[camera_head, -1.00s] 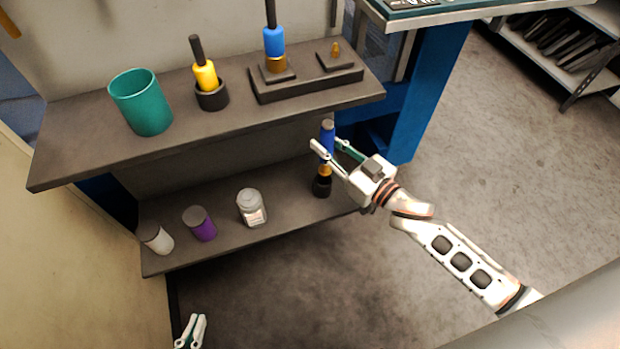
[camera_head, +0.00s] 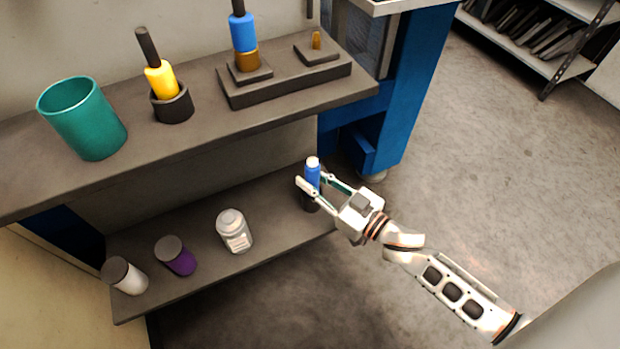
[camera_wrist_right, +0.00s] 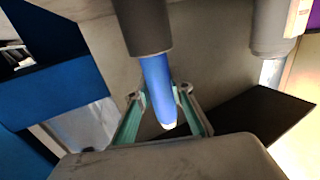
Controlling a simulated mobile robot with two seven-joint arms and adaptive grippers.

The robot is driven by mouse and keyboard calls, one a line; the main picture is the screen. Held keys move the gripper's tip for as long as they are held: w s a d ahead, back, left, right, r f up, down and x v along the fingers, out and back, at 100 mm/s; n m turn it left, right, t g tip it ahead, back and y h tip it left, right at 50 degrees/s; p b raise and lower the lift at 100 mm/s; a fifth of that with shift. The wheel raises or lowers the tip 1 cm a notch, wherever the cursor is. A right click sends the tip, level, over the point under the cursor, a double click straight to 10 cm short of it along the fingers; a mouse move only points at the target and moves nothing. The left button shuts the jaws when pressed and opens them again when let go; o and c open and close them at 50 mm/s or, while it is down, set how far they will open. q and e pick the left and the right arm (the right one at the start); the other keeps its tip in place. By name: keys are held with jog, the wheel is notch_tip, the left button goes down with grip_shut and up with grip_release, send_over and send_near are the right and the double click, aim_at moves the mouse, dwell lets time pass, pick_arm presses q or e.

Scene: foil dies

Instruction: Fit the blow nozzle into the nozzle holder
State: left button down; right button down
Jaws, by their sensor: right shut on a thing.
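My right gripper (camera_head: 311,184) is shut on a blue-bodied tool with a pale top, which I take to be the blow nozzle (camera_head: 313,173). It stands about upright at the right end of the lower shelf. A dark cup-like part (camera_head: 309,203) shows low behind the fingers; I take it for the nozzle holder. The fingers hide the joint, so I cannot tell how deep the nozzle sits. In the right wrist view, the blue body (camera_wrist_right: 156,85) lies between the fingers (camera_wrist_right: 161,100), in line with a wider dark cylinder (camera_wrist_right: 142,25). My left gripper is out of view.
The upper shelf carries a teal cup (camera_head: 88,125), a yellow tool (camera_head: 160,82) in a dark cup and a dark block (camera_head: 285,86) with another blue tool (camera_head: 243,35).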

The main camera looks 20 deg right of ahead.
jog(key=c, duration=1.8)
grip_release()
